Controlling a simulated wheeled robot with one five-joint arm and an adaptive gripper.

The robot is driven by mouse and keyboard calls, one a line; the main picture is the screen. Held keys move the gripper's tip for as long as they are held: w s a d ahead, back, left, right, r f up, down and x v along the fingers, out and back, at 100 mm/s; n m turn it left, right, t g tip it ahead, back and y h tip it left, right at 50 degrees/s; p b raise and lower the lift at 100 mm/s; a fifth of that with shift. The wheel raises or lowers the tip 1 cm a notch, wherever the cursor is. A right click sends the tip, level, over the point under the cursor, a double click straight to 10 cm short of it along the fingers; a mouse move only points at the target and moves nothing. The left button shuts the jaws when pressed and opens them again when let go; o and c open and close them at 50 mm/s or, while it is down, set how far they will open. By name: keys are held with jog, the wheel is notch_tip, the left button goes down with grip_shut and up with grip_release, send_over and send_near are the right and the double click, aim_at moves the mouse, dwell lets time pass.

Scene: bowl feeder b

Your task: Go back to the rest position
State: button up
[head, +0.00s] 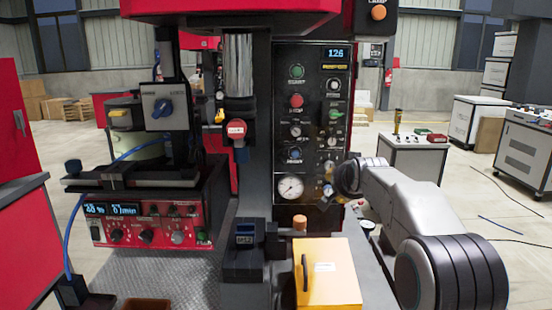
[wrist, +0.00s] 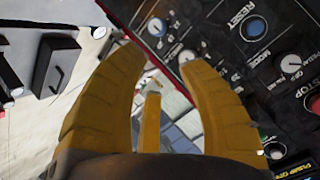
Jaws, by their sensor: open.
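In the wrist view my gripper (wrist: 161,62) is open, its yellow fingers spread with nothing between them. The black control panel (head: 311,90) stands upright behind the arm in the head view. It fills the right side of the wrist view (wrist: 225,60), tilted, with a blue RESET button (wrist: 253,28), a MODE knob (wrist: 290,62) and a red STOP button (wrist: 314,103). My arm reaches from the lower right of the head view to the panel's lower right edge. The fingertips are hard to make out there. I cannot tell whether they touch the panel.
A round gauge (head: 290,187) sits low on the panel. A yellow box (head: 327,275) with a black handle is below. A red control unit (head: 150,215) stands left. White cabinets (head: 413,158) stand back right, with open floor between.

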jog(key=s+f+n+g, duration=0.35)
jog(key=s+f, duration=0.25)
jog(key=f, duration=0.4)
jog(key=s+f+n+g, duration=0.1)
jog(key=s+f+g, duration=0.2)
jog(key=s, duration=0.5)
jog(key=s+f+n+g, duration=0.2)
jog(key=s+f, duration=0.2)
jog(key=s, duration=0.3)
jog(key=s+r+g+p, duration=0.1)
jog(key=s+g+p, duration=0.2)
jog(key=s, duration=2)
jog(key=s+r+t+p, duration=0.3)
jog(key=r, duration=0.3)
jog(key=shift+s+r+n, duration=0.15)
jog(key=shift+r+n, duration=0.2)
